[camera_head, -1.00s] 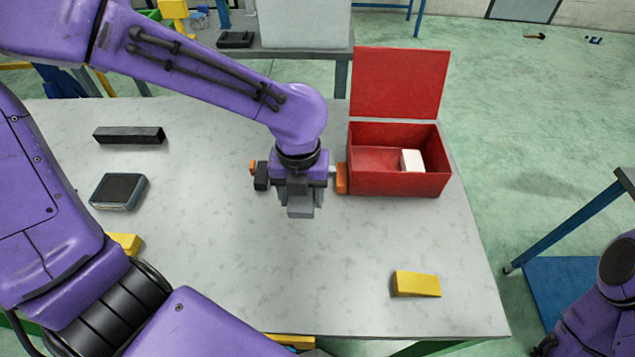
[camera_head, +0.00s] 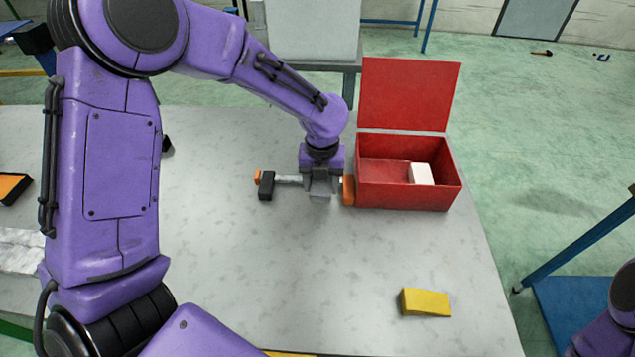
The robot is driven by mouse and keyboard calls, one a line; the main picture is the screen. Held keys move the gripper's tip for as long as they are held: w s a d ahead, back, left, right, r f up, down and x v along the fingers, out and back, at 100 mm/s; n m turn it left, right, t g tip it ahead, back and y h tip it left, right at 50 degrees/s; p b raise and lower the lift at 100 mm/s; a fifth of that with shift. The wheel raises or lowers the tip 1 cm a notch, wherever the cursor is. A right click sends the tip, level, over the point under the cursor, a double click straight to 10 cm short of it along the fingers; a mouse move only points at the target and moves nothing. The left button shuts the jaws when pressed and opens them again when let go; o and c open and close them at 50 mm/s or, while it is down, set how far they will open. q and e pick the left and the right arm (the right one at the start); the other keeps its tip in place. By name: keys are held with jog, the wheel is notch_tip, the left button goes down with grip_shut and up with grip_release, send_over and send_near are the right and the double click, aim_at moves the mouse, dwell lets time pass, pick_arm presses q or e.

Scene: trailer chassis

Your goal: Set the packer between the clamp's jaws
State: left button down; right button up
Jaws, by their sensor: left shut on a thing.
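The clamp lies on the table left of the red box, with a black-and-orange end (camera_head: 265,185) on its left and an orange end (camera_head: 348,190) on its right. A pale bar shows between the left end and my gripper. My left gripper (camera_head: 320,190) is over the middle of the clamp, between these two ends, fingers pointing down. It is shut on a small grey block, which looks like the packer; the fingers mostly hide it. I cannot tell whether the block touches the clamp. My right gripper is out of view.
The open red box (camera_head: 405,195) stands close right of the clamp, with a white block (camera_head: 421,174) inside. A yellow block (camera_head: 425,302) lies at the table's front right. The table (camera_head: 250,260) is clear in front of the clamp. My left arm covers much of the left side.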

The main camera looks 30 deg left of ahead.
aim_at(323, 187)
pick_arm(q)
jog(key=shift+w+f, duration=0.15)
jog(key=shift+w, duration=0.1)
jog(key=f+p, duration=0.1)
jog(key=w+f+p, duration=0.1)
jog(key=shift+a+f, duration=0.15)
jog(key=shift+f, duration=0.2)
jog(key=shift+f+p, duration=0.3)
jog(key=shift+f, duration=0.3)
jog(key=shift+c, duration=1.6)
grip_release()
jog(key=shift+s+f, duration=0.1)
jog(key=shift+s, duration=0.05)
